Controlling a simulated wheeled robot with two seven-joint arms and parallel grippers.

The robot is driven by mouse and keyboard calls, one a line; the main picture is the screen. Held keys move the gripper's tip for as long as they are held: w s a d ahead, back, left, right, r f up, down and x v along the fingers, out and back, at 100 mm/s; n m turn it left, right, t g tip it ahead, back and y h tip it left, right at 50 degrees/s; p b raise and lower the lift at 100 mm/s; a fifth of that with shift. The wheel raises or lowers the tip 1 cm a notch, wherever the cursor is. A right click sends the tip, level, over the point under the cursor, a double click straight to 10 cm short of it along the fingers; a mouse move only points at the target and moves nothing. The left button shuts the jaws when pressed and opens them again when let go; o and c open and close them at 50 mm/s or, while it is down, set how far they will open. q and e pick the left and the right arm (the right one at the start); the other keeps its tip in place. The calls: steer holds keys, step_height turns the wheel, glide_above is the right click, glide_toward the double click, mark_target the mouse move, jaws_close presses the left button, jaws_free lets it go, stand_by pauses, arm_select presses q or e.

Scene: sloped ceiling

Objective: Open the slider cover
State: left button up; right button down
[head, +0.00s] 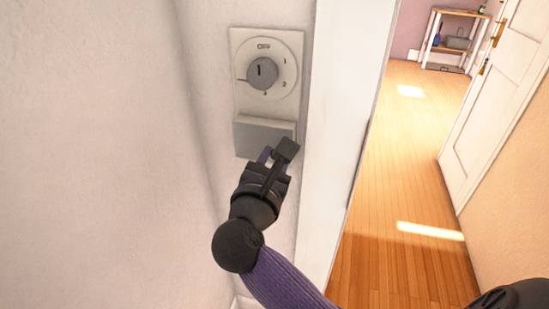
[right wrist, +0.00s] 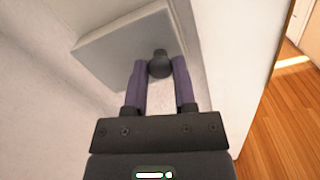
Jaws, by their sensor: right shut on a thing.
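A light grey slider cover (head: 262,131) sits at the bottom of a beige wall panel (head: 240,85), below a round dial (head: 262,73) marked OFF and with numbers. The cover also fills the upper middle of the right wrist view (right wrist: 115,48). A small dark knob (right wrist: 159,64) stands at the cover's lower edge. My right gripper (right wrist: 160,78) has its two purple fingers on either side of this knob and is shut on it. In the head view my right gripper (head: 268,155) is at the cover's lower right and hides the knob. My left gripper is not in view.
A white door frame (head: 340,110) stands close to the right of the panel. Beyond it are a wooden floor (head: 400,180), an open white door (head: 490,105) and a small shelf (head: 452,40). Bare wall (head: 100,150) lies to the left.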

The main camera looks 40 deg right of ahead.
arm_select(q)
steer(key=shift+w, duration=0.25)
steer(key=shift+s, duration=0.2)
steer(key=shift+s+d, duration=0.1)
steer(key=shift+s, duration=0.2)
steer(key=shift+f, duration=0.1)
